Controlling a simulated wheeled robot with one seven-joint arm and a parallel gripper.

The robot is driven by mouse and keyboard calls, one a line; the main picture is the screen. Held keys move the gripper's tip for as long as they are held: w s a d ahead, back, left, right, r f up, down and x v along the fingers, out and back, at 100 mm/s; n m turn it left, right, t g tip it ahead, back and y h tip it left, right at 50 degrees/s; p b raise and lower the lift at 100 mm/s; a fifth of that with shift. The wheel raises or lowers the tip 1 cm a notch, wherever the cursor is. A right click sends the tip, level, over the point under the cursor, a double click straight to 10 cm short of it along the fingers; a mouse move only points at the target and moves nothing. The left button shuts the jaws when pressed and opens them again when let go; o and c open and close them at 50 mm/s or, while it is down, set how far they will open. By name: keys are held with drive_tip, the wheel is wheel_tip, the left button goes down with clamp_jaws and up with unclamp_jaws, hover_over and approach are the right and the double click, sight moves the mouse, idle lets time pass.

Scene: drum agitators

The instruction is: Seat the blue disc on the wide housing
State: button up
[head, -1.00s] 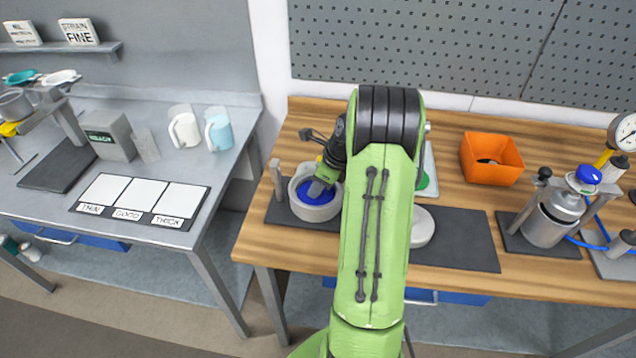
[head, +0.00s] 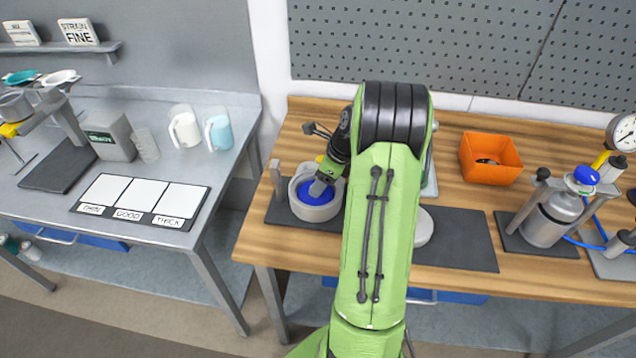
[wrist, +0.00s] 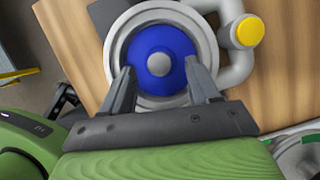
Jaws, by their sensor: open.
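The blue disc (wrist: 150,45) lies inside the round opening of the wide grey housing (wrist: 112,50), with a grey knob at its centre. In the wrist view it looks roughly centred, with the housing's rim all around it. In the head view the blue disc (head: 312,194) shows within the housing (head: 314,212) on the wooden bench. My gripper (wrist: 160,72) is open, its two fingers apart on either side of the knob and over the disc. Whether the fingertips touch the disc I cannot tell. In the head view my gripper (head: 320,187) is partly hidden by my arm.
A pipe with a yellow cap (wrist: 249,31) stands beside the housing. A pale round part (head: 423,228) lies on a dark mat (head: 460,240) right of my arm. An orange bin (head: 490,158) and a metal canister (head: 552,220) stand further right. My arm hides the bench's middle.

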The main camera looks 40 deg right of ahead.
drive_tip(key=p+v, duration=0.3)
drive_tip(key=v, duration=1)
drive_tip(key=shift+r, duration=0.2)
drive_tip(key=shift+s, duration=0.1)
